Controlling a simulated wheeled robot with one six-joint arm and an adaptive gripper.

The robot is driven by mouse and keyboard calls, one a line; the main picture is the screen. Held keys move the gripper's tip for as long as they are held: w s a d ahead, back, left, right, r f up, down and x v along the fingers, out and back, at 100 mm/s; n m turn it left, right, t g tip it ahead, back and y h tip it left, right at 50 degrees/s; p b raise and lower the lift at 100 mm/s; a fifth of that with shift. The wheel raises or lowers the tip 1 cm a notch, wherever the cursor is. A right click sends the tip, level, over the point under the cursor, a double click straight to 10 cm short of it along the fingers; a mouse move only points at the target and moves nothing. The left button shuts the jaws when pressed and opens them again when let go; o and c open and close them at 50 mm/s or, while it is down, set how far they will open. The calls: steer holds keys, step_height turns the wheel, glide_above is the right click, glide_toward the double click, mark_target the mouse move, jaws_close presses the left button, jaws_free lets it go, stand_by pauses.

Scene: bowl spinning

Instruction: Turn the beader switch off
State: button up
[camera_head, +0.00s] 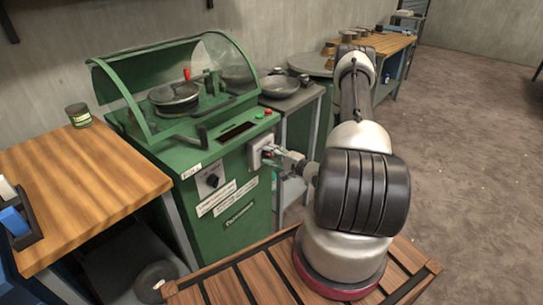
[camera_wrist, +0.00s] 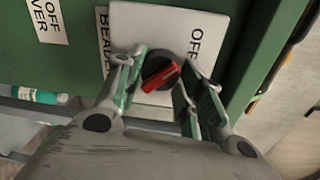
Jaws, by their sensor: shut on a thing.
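The beader switch is a black round knob with a red handle (camera_wrist: 162,78) on a light switch plate (camera_wrist: 202,20) in the wrist view. The handle is slanted, with its upper end toward the right, below the printed word OFF. The switch box (camera_head: 257,146) sits on the right part of the green beader machine's front (camera_head: 245,212) in the head view. My gripper (camera_wrist: 164,70) reaches the plate with a finger on each side of the knob and is shut on the switch. In the head view my gripper (camera_head: 278,158) partly hides the box.
A second black dial (camera_head: 212,181) is on the machine's front, left of the switch box. A wooden table (camera_head: 75,190) stands at the left and a grey table (camera_head: 300,97) behind the machine. Open floor (camera_head: 455,130) lies at the right.

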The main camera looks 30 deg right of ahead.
steer(key=o, duration=1)
steer(key=v, duration=1.2)
